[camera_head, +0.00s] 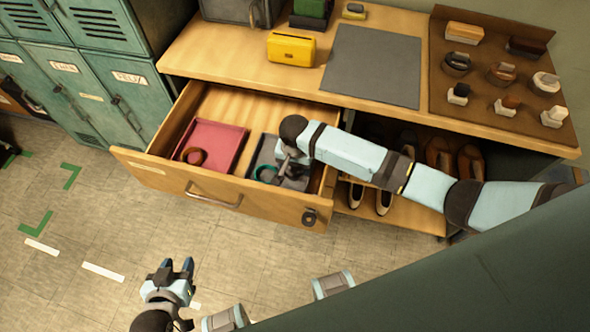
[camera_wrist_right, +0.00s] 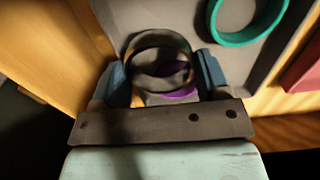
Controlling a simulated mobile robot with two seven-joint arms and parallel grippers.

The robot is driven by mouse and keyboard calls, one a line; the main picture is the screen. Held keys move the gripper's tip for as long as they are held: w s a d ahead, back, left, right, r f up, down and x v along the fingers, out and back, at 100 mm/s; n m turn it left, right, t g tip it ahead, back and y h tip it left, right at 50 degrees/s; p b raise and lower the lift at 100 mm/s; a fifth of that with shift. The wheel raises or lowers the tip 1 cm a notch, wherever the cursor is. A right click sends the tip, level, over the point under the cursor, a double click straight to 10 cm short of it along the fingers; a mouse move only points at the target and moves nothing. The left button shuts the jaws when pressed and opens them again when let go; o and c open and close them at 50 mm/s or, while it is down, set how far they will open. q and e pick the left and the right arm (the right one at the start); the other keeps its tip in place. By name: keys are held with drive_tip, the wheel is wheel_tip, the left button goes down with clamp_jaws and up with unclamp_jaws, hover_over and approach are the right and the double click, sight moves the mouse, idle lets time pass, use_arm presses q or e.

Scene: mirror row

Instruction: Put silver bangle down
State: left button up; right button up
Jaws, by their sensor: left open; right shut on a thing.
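My right gripper (camera_head: 288,158) reaches into the open drawer (camera_head: 232,200), over the grey tray (camera_head: 258,157). In the right wrist view its blue fingers (camera_wrist_right: 160,80) are shut on a shiny dark ring, the silver bangle (camera_wrist_right: 133,50). The bangle appears over the grey tray floor (camera_wrist_right: 200,18); whether it touches is unclear. A teal bangle (camera_wrist_right: 232,38) lies in the same tray, apart from the held one; it also shows in the head view (camera_head: 264,173). My left gripper (camera_head: 178,268) is open and empty above the floor, in front of the drawer.
Something purple (camera_wrist_right: 182,93) shows between the right fingers. On the counter are a yellow box (camera_head: 290,50), a bare grey mat (camera_head: 372,70) and a brown display board (camera_head: 480,82) with several items.

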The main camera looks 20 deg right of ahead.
sight(295, 171)
wheel_tip(295, 171, down, 3)
drive_tip(key=shift+r, duration=0.15)
drive_tip(key=shift+c, duration=0.6)
drive_tip(key=shift+s, duration=0.1)
drive_tip(key=shift+c, duration=1.1)
drive_tip(key=shift+f, duration=0.2)
drive_tip(key=o, duration=1.3)
drive_tip(key=shift+c, duration=0.2)
wheel_tip(295, 171, up, 12)
drive_tip(key=p, duration=0.1)
drive_tip(key=shift+r, duration=0.15)
